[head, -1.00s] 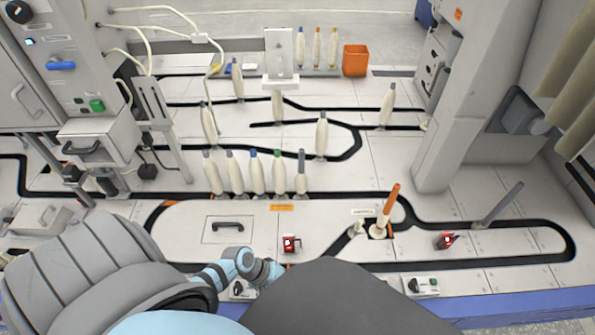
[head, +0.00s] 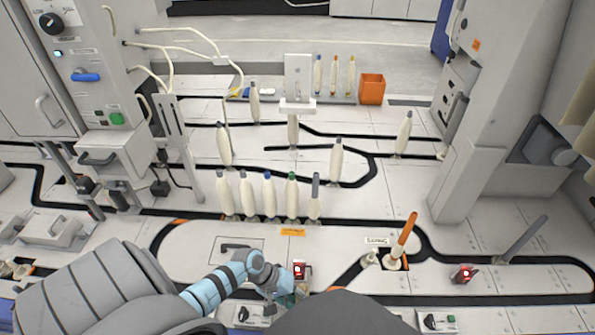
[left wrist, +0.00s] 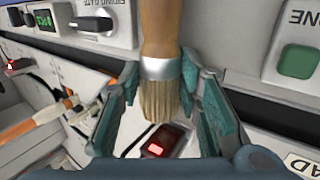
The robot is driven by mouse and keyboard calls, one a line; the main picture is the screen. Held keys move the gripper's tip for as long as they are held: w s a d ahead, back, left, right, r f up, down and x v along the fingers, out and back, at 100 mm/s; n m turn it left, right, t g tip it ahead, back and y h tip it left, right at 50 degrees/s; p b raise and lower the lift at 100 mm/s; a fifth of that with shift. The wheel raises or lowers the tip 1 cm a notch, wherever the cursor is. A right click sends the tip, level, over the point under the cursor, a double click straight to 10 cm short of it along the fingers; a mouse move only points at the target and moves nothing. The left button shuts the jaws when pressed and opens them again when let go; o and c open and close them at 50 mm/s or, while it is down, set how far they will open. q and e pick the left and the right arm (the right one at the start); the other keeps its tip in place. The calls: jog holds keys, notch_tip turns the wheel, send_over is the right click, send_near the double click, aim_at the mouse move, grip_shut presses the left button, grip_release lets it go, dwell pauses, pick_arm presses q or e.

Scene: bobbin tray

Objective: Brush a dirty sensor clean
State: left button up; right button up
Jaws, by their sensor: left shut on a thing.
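My left gripper (head: 284,291) is low in the middle of the head view, beside a small black sensor with a red light (head: 299,271). In the left wrist view its teal fingers (left wrist: 160,92) are shut on a brush (left wrist: 160,68) with a wooden handle, a metal band and tan bristles. The bristles point toward the sensor (left wrist: 157,143), whose red lamp shows just past their tips. I cannot tell whether they touch it. A second black and red sensor (head: 464,274) stands at the right by the track. My right gripper is not in view.
Several cream bobbins (head: 269,195) stand in a row behind the sensor. A tilted orange-topped bobbin (head: 403,242) and a tilted grey rod (head: 524,240) stand at the right. A knob box (head: 438,321) is at the front edge.

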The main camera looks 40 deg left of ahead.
pick_arm(q)
jog(key=shift+w+a, duration=0.25)
jog(key=shift+w, duration=0.05)
jog(key=shift+w+a, duration=0.15)
jog(key=shift+w, duration=0.05)
jog(key=shift+w+a+b, duration=0.25)
jog(key=shift+w+b, duration=0.05)
jog(key=shift+b, duration=0.15)
